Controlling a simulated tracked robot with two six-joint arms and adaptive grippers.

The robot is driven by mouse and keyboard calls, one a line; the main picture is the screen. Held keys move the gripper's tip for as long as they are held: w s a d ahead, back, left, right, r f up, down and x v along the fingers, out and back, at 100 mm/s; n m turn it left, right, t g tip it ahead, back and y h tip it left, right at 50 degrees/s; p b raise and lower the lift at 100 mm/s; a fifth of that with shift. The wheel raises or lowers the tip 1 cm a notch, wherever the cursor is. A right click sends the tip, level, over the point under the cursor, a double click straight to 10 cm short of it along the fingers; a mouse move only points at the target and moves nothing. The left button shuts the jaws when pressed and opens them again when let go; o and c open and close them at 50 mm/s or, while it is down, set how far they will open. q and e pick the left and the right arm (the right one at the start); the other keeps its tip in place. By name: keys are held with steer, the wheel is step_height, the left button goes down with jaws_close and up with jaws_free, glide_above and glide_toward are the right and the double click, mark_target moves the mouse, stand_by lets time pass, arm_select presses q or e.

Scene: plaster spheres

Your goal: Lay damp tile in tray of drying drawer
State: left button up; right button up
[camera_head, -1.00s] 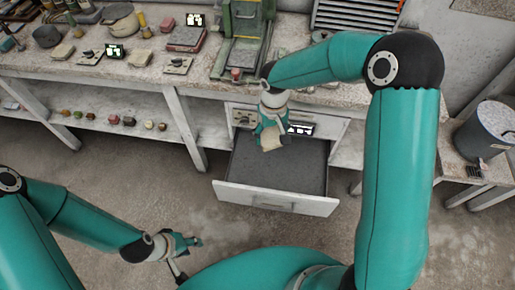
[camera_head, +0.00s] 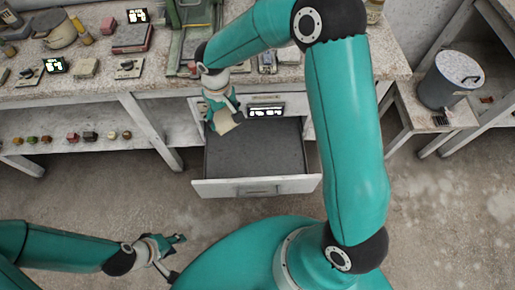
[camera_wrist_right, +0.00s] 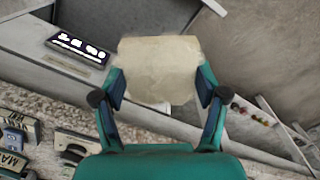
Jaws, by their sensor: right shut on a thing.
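The damp tile (camera_head: 225,122) is a pale beige, roughly square slab. My right gripper (camera_head: 222,112) is shut on it and holds it above the back left part of the open drawer. The tile (camera_wrist_right: 158,70) fills the space between the fingers in the right wrist view. The drying drawer (camera_head: 256,187) is pulled out from under the bench, with a flat dark grey tray surface (camera_head: 260,150) that looks bare. My left gripper (camera_head: 172,246) hangs low at the left, away from the drawer; its finger opening is too small to tell.
A lit display (camera_head: 266,112) sits on the bench front behind the drawer. A green press (camera_head: 190,30) and small devices stand on the bench top. A grey bucket (camera_head: 450,80) stands on a low stand at the right. Small coloured pieces line the lower shelf.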

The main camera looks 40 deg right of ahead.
steer(key=d+f+n+b, duration=0.3)
steer(key=f+n+b, duration=0.4)
steer(key=f+b, duration=0.4)
steer(key=d+f+n+b, duration=0.4)
steer(key=f+n+b, duration=0.3)
steer(key=f+b, duration=0.5)
steer(key=w+d+f+n+b, duration=0.1)
steer(key=d+f+n+b, duration=0.3)
steer(key=f+n+b, duration=0.4)
step_height(320, 180, down, 5)
steer(key=shift+r+b, duration=0.2)
steer(key=shift+b, duration=1.95)
steer(key=shift+d+f, duration=0.1)
steer(key=shift+f, duration=0.05)
steer(key=shift+n, duration=0.4)
steer(key=shift+d, duration=0.1)
